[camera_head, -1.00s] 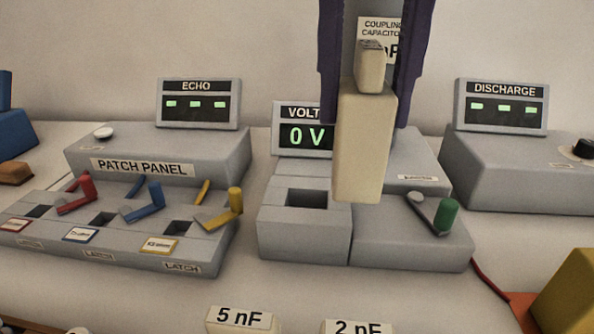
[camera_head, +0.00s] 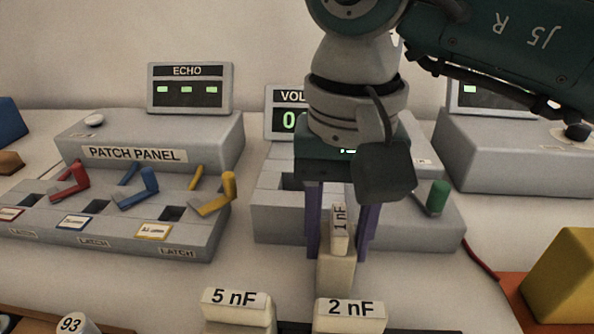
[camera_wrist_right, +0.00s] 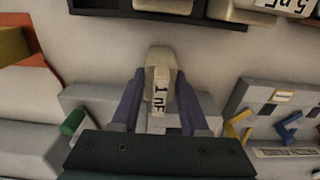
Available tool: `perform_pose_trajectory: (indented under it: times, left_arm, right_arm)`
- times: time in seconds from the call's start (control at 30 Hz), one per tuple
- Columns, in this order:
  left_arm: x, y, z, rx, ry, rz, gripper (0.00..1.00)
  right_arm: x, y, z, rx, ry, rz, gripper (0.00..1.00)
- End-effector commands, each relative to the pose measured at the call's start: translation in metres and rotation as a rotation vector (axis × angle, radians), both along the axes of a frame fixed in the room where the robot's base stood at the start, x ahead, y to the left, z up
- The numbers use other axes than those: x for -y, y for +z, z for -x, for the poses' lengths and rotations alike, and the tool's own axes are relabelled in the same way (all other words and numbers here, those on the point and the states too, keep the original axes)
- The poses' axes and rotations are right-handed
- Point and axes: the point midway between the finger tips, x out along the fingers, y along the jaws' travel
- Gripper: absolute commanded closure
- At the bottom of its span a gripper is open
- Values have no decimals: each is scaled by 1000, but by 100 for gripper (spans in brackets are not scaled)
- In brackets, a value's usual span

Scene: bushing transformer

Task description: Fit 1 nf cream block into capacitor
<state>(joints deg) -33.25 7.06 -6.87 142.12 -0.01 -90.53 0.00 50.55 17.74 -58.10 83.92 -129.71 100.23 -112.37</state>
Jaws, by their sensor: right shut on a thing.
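The cream 1 nF block (camera_head: 336,275) has a wide lower body and a narrow labelled grip on top. My right gripper (camera_head: 341,235) is shut on that grip, fingers pointing down, in front of the grey capacitor (camera_head: 275,222). The capacitor has a dark square slot (camera_head: 291,182) on its left part, partly covered by my right gripper. The block is apart from the slot, below and right of it in the head view. The right wrist view also shows the block (camera_wrist_right: 158,85) between the purple fingers. Whether it touches the table is unclear. My left gripper is not in view.
Cream 5 nF (camera_head: 236,305) and 2 nF (camera_head: 350,315) blocks stand in front, close to the held block. The patch panel (camera_head: 150,220) with levers is left. A green-knobbed lever (camera_head: 437,198) sits on the capacitor's right. A yellow block (camera_head: 562,275) is at the right edge.

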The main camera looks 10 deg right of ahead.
Motion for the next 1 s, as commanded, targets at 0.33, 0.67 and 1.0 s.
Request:
perform_pose_trajectory:
  times: [0.33, 0.67, 1.0]
  left_arm:
    - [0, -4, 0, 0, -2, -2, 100]
    - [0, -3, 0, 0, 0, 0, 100]
    - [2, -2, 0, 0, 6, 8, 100]
  right_arm:
    - [0, -2, 0, -1, 0, 0, 47]
    - [0, -2, 0, -1, -1, 0, 26]
    - [0, 26, -1, 5, 1, 0, 26]
